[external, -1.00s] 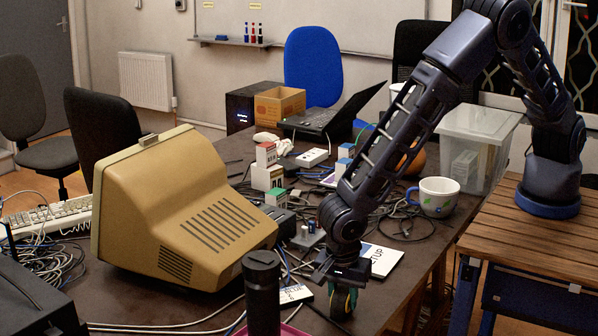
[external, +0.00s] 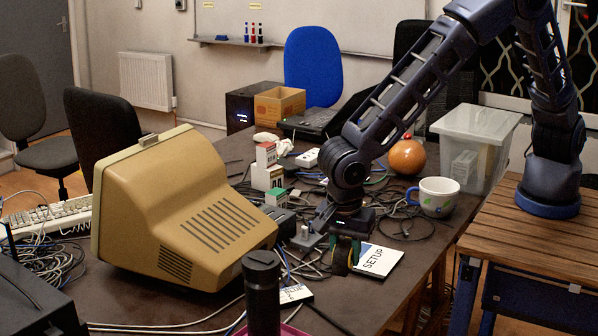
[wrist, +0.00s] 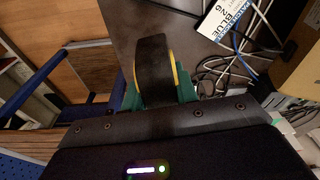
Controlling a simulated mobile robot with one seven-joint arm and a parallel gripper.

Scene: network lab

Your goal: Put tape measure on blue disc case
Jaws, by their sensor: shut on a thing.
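The tape measure (external: 341,266), black with yellow edges, is between the fingers of my gripper (external: 346,258), which is shut on it. In the wrist view the tape measure (wrist: 154,68) sits between the green fingers of my gripper (wrist: 160,88). It is held above the table, in front of the white SETUP case in the external view.
The SETUP case (external: 380,260) lies close to my gripper. A black bottle (external: 262,290) stands at the front, and a beige monitor (external: 185,215) fills the left. Loose cables, a mug (external: 437,197) and an orange round object (external: 406,157) stand to the right and behind.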

